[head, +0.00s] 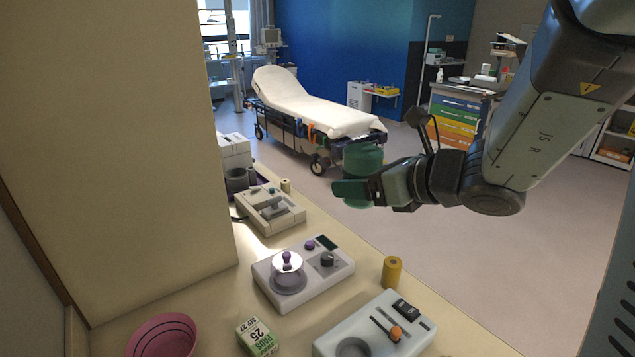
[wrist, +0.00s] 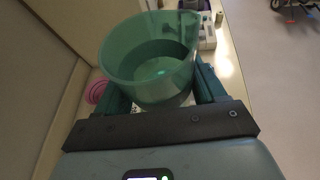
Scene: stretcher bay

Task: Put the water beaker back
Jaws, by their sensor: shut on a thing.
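The water beaker (head: 362,160) is a green, see-through vessel, held upright in the air beyond the counter's right edge. My gripper (head: 352,189) is shut on it, with a finger across its lower side. In the wrist view the beaker (wrist: 150,72) sits between the two fingers, its open top toward the camera and what looks like liquid inside. The gripper hides part of its lower side.
The counter (head: 225,290) holds a white device with a clear-domed round plate (head: 300,262), a pale device with a grey ring (head: 375,335), a yellow cylinder (head: 391,270), a green-white box (head: 257,337) and a pink bowl (head: 160,340). A wall panel (head: 120,150) stands left.

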